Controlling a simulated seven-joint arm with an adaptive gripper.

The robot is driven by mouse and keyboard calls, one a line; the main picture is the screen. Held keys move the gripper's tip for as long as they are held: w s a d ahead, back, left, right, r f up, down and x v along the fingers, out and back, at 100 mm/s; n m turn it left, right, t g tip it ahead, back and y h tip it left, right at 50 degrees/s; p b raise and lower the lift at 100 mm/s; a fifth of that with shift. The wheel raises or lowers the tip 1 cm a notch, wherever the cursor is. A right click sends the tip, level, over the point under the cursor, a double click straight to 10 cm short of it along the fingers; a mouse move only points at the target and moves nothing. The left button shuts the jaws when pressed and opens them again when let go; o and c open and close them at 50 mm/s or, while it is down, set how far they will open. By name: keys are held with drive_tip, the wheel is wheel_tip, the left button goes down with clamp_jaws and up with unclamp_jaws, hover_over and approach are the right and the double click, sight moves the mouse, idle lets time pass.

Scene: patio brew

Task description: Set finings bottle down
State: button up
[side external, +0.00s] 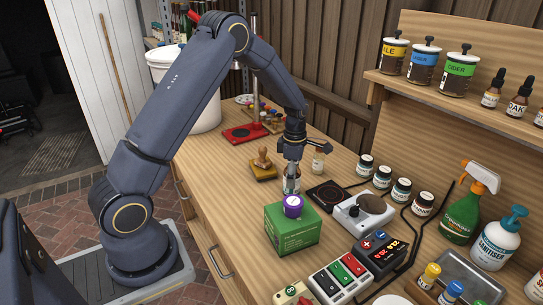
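Another small bottle with a pale label (318,160) stands behind and to the right of my gripper.
A wooden stamp on a yellow pad (263,163) is left of my gripper. A black-topped plate (327,194) and a white scale (363,212) are to the right. Several dark-lidded jars (401,190) line the back. A keypad (341,278) and spray bottle (463,213) stand farther right.

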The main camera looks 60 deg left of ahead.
drive_tip(key=shift+o, duration=1.3)
wheel_tip(320, 180, up, 12)
drive_tip(key=shift+r, duration=0.1)
drive_tip(key=s+d+r+m+t, duration=0.3)
drive_tip(key=s+d+r+m, duration=0.5)
drive_tip(key=s+r+m, duration=0.4)
drive_tip(key=s+d+m+t, duration=0.2)
drive_tip(key=s+d+m, duration=0.2)
drive_tip(key=s+m, duration=0.7)
drive_tip(key=m, duration=0.4)
drive_tip(key=shift+s+f+t, duration=0.3)
drive_tip(key=shift+f, duration=0.1)
